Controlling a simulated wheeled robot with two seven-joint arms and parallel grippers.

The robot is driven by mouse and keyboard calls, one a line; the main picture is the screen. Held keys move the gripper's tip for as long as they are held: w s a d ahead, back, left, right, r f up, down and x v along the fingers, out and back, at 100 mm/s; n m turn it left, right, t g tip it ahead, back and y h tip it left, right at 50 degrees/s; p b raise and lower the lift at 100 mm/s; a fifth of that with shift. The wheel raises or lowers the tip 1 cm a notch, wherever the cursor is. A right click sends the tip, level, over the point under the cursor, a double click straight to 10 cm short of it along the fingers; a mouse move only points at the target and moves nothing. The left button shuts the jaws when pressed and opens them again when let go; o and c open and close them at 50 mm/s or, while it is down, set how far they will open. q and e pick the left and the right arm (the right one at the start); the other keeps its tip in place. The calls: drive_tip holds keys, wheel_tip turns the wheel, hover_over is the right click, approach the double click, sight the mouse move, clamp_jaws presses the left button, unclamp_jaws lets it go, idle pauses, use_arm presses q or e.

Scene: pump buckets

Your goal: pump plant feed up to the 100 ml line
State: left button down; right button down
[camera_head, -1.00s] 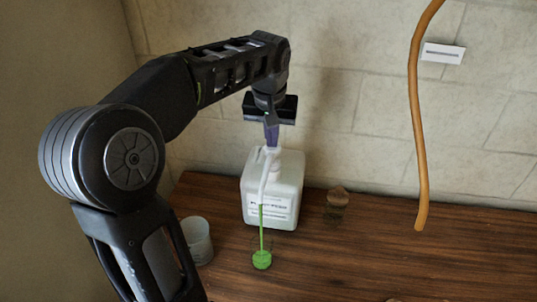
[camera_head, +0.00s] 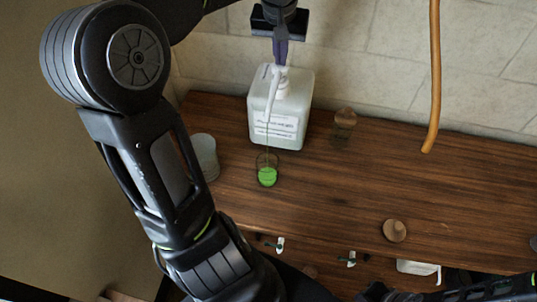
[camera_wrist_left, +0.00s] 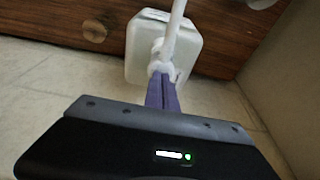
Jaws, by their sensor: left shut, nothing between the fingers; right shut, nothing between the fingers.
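A white plant feed bottle (camera_head: 297,108) with a label and a white pump head (camera_head: 272,88) stands on the wooden table by the wall. A small clear cup (camera_head: 266,158) stands in front of it under the spout, with bright green liquid (camera_head: 267,178) in its lower part. The cup's marks are too small to read. My left gripper (camera_head: 280,60) is shut and empty, pointing down with its purple fingers at the top of the pump. In the left wrist view, the fingertips (camera_wrist_left: 162,74) meet the pump head (camera_wrist_left: 167,50). My right gripper is out of view.
A translucent cup (camera_head: 205,157) stands left of the bottle. A small brown object (camera_head: 345,119) is right of it, and a round brown object (camera_head: 395,230) lies near the front edge. An orange hose (camera_head: 434,80) hangs at right. The table's middle is clear.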

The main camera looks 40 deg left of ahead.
use_arm(q)
drive_tip(key=shift+s, duration=0.1)
drive_tip(key=shift+w+a+p+v, duration=0.1)
drive_tip(key=shift+w+p+v, duration=0.05)
drive_tip(key=shift+p+v, duration=0.6)
drive_tip(key=shift+w+a+p+v, duration=0.1)
drive_tip(key=shift+w+p+v, duration=0.1)
drive_tip(key=shift+p+v, duration=0.55)
drive_tip(key=shift+w+a+p+v, duration=0.15)
drive_tip(key=shift+p+v, duration=0.35)
drive_tip(key=shift+v, duration=0.4)
drive_tip(key=shift+r, duration=0.1)
drive_tip(key=shift+d+f+b, duration=0.1)
drive_tip(key=shift+f+b, duration=2.1)
drive_tip(key=shift+f, duration=0.55)
drive_tip(key=shift+w+a+p+v, duration=0.1)
drive_tip(key=shift+w+p+v, duration=0.1)
drive_tip(key=shift+p+v, duration=0.6)
drive_tip(key=shift+w+a+p+v, duration=0.15)
drive_tip(key=shift+p+v, duration=0.45)
drive_tip(key=shift+v, duration=0.35)
drive_tip(key=shift+w+a+p+v, duration=0.1)
drive_tip(key=shift+w+p+v, duration=0.1)
drive_tip(key=shift+p+v, duration=0.6)
drive_tip(key=shift+w+r, duration=0.1)
drive_tip(key=shift+r, duration=0.1)
